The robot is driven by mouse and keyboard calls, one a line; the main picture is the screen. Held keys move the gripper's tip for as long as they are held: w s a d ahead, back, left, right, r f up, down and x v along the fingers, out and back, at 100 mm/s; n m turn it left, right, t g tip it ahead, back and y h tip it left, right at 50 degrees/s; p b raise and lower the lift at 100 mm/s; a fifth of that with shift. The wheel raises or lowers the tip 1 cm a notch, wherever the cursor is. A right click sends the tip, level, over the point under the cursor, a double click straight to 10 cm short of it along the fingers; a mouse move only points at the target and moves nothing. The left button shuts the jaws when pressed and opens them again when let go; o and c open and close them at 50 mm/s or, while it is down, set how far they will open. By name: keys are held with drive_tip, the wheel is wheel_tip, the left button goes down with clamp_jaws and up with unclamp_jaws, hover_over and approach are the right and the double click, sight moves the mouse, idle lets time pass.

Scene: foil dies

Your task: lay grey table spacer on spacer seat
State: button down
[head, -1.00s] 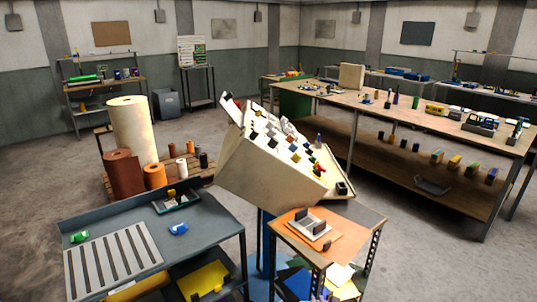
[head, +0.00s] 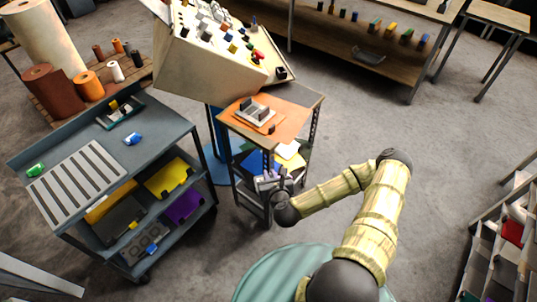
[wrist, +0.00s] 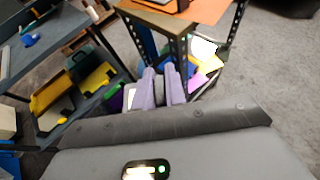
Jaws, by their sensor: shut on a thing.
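My gripper (head: 270,182) hangs low in front of the small wooden-topped stand, below its top. In the wrist view its two pale lilac fingers (wrist: 160,88) point at the stand's front leg. They are shut on a small greyish piece, which I take to be the grey table spacer; it is mostly hidden between them. On the stand an orange mat (head: 290,118) carries a grey holder (head: 255,113) with dark upright plates. A small dark block (head: 270,129) lies by the mat's front edge. I cannot tell which part is the spacer seat.
A blue-grey cart (head: 165,125) with a slatted panel and coloured trays stands at left. A beige console (head: 205,65) rises behind the stand. The stand's lower shelf holds coloured sheets (head: 290,150). The floor right of the stand is open, apart from my arm.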

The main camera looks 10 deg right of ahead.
drive_tip(key=r+p, duration=0.1)
drive_tip(key=s+r+p, duration=0.1)
drive_tip(key=r+p, duration=0.2)
drive_tip(key=r, duration=0.1)
drive_tip(key=shift+s+d+p, duration=0.25)
drive_tip(key=shift+d+p, duration=0.05)
drive_tip(key=shift+p, duration=0.1)
drive_tip(key=shift+f, duration=0.1)
